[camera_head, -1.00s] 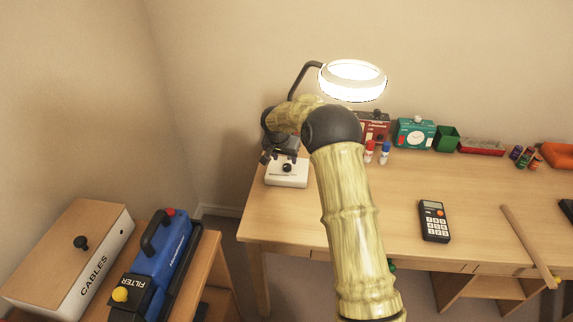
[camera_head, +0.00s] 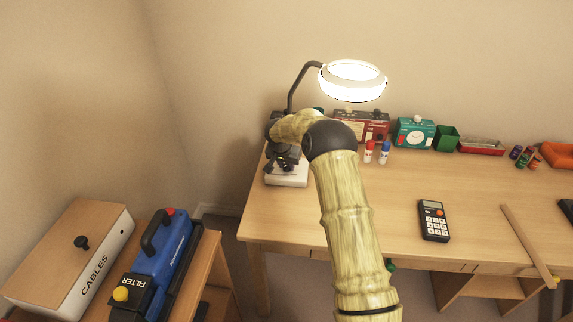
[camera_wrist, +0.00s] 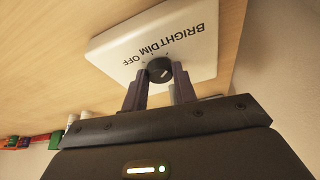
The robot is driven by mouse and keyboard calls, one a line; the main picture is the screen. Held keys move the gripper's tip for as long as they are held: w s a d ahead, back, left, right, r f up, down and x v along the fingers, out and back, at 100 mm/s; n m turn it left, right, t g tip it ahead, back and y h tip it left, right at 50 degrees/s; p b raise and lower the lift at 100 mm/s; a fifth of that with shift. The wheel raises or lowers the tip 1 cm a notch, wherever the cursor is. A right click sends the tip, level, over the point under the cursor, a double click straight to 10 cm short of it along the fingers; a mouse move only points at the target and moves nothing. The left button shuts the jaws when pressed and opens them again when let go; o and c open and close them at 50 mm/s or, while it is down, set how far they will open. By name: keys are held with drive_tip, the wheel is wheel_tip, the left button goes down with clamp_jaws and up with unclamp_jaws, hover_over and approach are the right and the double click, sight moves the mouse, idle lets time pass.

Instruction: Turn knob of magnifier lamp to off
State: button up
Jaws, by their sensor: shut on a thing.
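The magnifier lamp (camera_head: 353,82) stands at the back left of the desk, and its ring head is lit. Its white base (camera_head: 287,180) also shows in the wrist view (camera_wrist: 115,48), with the words BRIGHT, DIM and OFF printed beside a round black knob (camera_wrist: 159,70). My gripper (camera_wrist: 160,80) is shut on the knob, one finger on each side of it. In the head view my gripper (camera_head: 286,165) is over the lamp base and hides the knob. I cannot tell for sure which word the knob's mark points at.
A red box (camera_head: 362,126), a teal box (camera_head: 415,133) and a green bin (camera_head: 447,138) stand along the wall. Red and blue bottles (camera_head: 385,152) stand near my arm. A calculator (camera_head: 433,221) lies on the desk. A blue filter unit (camera_head: 160,262) stands at lower left.

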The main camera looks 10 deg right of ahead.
drive_tip(key=shift+n, duration=0.4)
drive_tip(key=n+y+p, duration=0.1)
drive_tip(key=n+p, duration=0.1)
drive_tip(key=n, duration=0.1)
drive_tip(key=shift+s+d+r+n+y, duration=0.1)
drive_tip(key=shift+d+r+n+y, duration=0.1)
drive_tip(key=shift+n+y, duration=0.15)
drive_tip(key=n+y+p, duration=0.1)
drive_tip(key=n, duration=0.1)
drive_tip(key=n+y+p, duration=0.1)
drive_tip(key=n+p, duration=0.1)
drive_tip(key=n, duration=0.1)
drive_tip(key=shift+d+f, duration=0.15)
drive_tip(key=shift+d, duration=0.05)
drive_tip(key=n+y, duration=0.1)
drive_tip(key=n, duration=0.4)
drive_tip(key=shift+d+f+g+y, duration=0.15)
drive_tip(key=shift+g+y, duration=0.15)
drive_tip(key=shift+y, duration=0.05)
drive_tip(key=n, duration=0.1)
drive_tip(key=n+g+b, duration=0.1)
drive_tip(key=n+b, duration=0.1)
drive_tip(key=n, duration=0.1)
drive_tip(key=shift+w+d+y, duration=0.1)
drive_tip(key=shift+w+y, duration=0.2)
drive_tip(key=shift+y, duration=0.1)
drive_tip(key=shift+g, duration=0.3)
drive_tip(key=o, duration=1)
